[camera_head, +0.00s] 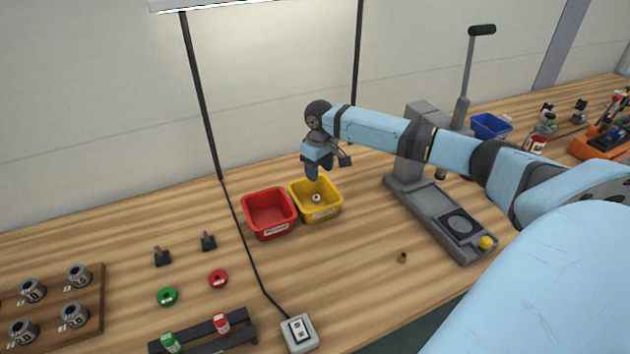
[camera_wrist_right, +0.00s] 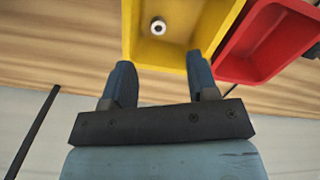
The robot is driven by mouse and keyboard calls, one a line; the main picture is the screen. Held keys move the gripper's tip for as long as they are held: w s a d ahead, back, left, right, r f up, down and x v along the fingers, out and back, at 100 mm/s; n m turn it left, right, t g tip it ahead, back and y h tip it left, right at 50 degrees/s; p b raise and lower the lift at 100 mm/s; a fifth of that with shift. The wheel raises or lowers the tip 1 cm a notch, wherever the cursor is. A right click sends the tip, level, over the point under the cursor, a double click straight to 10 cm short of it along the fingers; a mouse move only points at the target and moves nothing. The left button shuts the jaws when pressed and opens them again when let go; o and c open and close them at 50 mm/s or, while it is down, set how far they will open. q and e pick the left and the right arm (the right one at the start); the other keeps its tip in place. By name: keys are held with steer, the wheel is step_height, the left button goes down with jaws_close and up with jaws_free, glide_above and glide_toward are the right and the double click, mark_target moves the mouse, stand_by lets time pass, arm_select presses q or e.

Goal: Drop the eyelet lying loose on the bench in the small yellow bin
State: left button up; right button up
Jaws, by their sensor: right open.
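The small yellow bin (camera_head: 331,210) stands on the bench beside a red bin. A small whitish ring with a dark hole, which looks like the eyelet (camera_head: 316,198), lies inside the yellow bin. The wrist view also shows this ring (camera_wrist_right: 158,26) on the floor of the yellow bin (camera_wrist_right: 187,13). My right gripper (camera_head: 312,174) is above the back of the yellow bin, pointing down. In the wrist view its two blue fingers (camera_wrist_right: 159,75) are apart with nothing between them. My left gripper is not in view.
The red bin (camera_head: 269,230) adjoins the yellow bin. A small brass-coloured piece (camera_head: 402,257) lies on the bench near a grey lever press (camera_head: 432,210). A switch box (camera_head: 299,333) with a cable lies in front. Bench between the bins and press is mostly clear.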

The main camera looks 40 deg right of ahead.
steer(key=shift+r, duration=0.1)
step_height(320, 180, up, 14)
steer(key=shift+b, duration=0.3)
steer(key=shift+s+f, duration=0.1)
steer(key=shift+f, duration=0.15)
stand_by(0.3)
